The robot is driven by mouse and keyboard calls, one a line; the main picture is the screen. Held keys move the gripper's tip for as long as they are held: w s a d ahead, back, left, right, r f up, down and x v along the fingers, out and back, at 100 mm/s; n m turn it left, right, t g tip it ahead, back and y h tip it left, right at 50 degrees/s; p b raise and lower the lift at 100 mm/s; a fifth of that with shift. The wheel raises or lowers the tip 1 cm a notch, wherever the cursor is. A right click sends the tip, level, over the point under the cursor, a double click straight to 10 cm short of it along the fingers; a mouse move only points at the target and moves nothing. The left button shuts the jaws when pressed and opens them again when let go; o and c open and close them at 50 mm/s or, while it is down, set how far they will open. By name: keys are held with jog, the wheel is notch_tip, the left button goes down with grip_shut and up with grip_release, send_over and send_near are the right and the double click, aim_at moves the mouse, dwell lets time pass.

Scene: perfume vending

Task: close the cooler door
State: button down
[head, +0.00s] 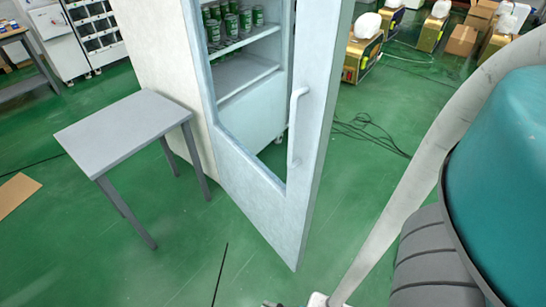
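The cooler (155,65) stands upright in the upper middle of the head view. Its pale, framed door (310,190) is open, swung out toward me from the left side, and its lower right corner reaches out over the floor. A white vertical handle (295,125) is on the door's right frame. Through the door's window area I see shelves (245,75) and several green cans (230,24). Only small parts at the end of my arm show at the bottom edge, well apart from the handle; the fingers cannot be made out.
A grey table (125,125) stands left of the cooler, close to its side. Black cables (365,130) lie on the green floor to the right. Gold machines (361,55) and cardboard boxes (462,40) stand at the back right. A flat brown board (15,192) lies at far left.

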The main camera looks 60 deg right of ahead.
jog(key=w+d+f+m+g+h, duration=0.2)
jog(key=w+d+m+g+h, duration=0.4)
jog(key=w+d+h, duration=0.7)
jog(key=w+d+r+m+g, duration=0.2)
jog(key=d+r+m+g, duration=0.1)
jog(key=r+m+g, duration=0.3)
jog(key=w+d+r+m+g+h, duration=0.1)
jog(key=d+r+m+g, duration=0.3)
jog(key=r+m, duration=0.3)
jog(key=w+d+r+m+g, duration=0.2)
jog(key=d+r+m+g, duration=0.1)
jog(key=r+m+g, duration=0.3)
jog(key=s+d+r+n+t, duration=0.1)
jog(key=s+d, duration=0.4)
jog(key=d, duration=0.7)
jog(key=shift+s+r+t+h, duration=0.15)
jog(key=shift+s+t+h, duration=0.15)
jog(key=shift+s, duration=0.05)
